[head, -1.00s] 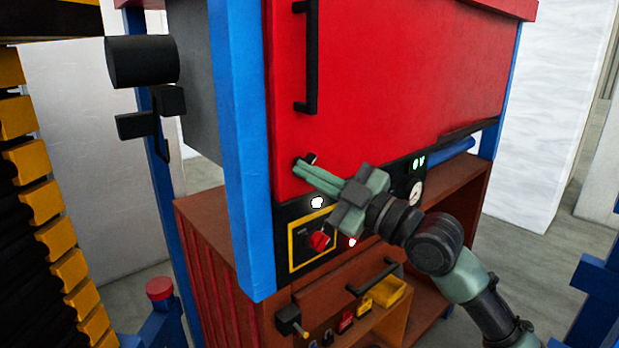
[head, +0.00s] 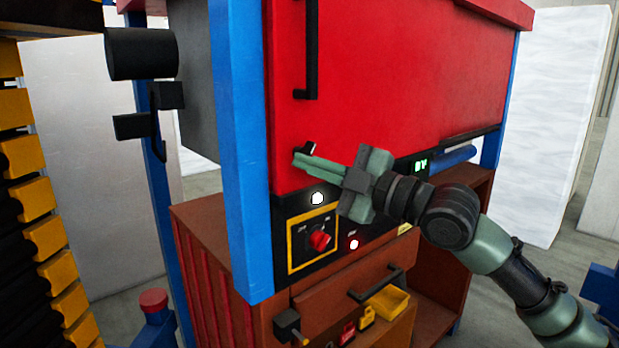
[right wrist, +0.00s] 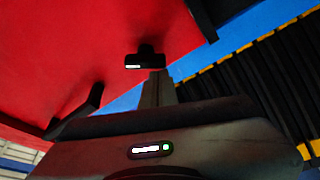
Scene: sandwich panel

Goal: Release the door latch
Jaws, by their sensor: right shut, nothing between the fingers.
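The red door (head: 400,80) of the cabinet fills the upper middle of the head view. A small black latch (head: 309,148) sits near its lower left corner. My right gripper (head: 296,158) is shut and empty, its fingertips just below and beside the latch; I cannot tell whether they touch it. In the right wrist view, the closed fingers (right wrist: 157,88) point up toward a black T-shaped piece (right wrist: 145,60) on the red surface, which looks like the latch. My left gripper is not in view.
A long black handle (head: 312,50) is on the door above the latch. Below are a lit white button (head: 317,198), a red knob (head: 320,240), and a drawer with a black handle (head: 375,285). A blue post (head: 240,150) stands close to the left of the latch.

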